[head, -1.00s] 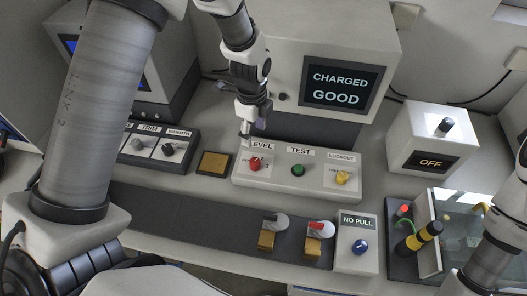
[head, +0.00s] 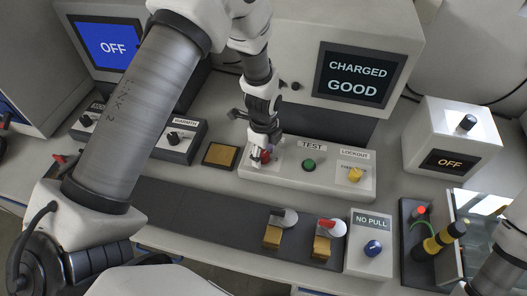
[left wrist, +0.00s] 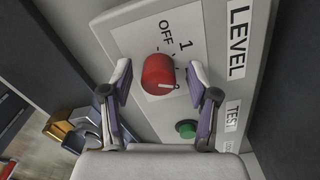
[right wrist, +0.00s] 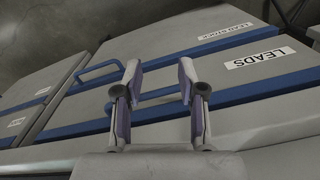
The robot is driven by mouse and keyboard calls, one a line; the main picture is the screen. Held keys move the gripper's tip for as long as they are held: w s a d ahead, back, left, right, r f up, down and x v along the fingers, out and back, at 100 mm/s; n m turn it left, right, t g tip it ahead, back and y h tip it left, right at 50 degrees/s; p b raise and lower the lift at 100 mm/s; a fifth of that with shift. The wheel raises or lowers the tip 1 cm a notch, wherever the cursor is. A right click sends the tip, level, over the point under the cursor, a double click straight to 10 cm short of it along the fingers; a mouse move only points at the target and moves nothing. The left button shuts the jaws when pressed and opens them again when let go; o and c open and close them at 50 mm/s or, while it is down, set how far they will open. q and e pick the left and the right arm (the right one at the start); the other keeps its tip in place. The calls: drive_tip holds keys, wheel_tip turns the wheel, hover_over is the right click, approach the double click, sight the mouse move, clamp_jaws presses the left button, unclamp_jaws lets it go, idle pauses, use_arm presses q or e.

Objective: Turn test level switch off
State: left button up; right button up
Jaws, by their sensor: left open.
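The red level knob (left wrist: 157,73) sits on a white plate marked OFF and 1, beside the word LEVEL, in the left wrist view. A white line shows on its lower right side; I cannot tell which mark it points to. In the head view the red knob (head: 266,158) is at the left end of the white test panel (head: 340,187), partly hidden by my left gripper (head: 261,153). That gripper also shows in the left wrist view (left wrist: 160,92), open, with its fingers apart on either side of the knob. My right gripper (right wrist: 160,82) is open and empty.
The panel also carries a green button (head: 309,165) and a yellow lockout knob (head: 355,174). A screen (head: 358,78) behind reads CHARGED GOOD. A brass plate (head: 221,155) lies left of the panel. The right wrist view shows drawers with a LEADS label (right wrist: 258,60).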

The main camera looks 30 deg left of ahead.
use_arm(q)
drive_tip(key=shift+s, duration=0.1)
drive_tip(key=shift+c, duration=0.7)
clamp_jaws()
drive_tip(key=shift+n, duration=0.4)
drive_tip(key=n+p, duration=0.1)
drive_tip(key=n, duration=0.2)
drive_tip(key=shift+s+n, duration=0.1)
drive_tip(key=shift+n, duration=0.2)
drive_tip(key=n+p, duration=0.1)
drive_tip(key=n, duration=0.4)
drive_tip(key=n+p, duration=0.1)
drive_tip(key=n, duration=0.4)
drive_tip(key=shift+s+f+n, duration=0.1)
drive_tip(key=shift+n, duration=0.3)
drive_tip(key=n, duration=0.4)
drive_tip(key=shift+d+n, duration=0.1)
drive_tip(key=shift+n, duration=0.3)
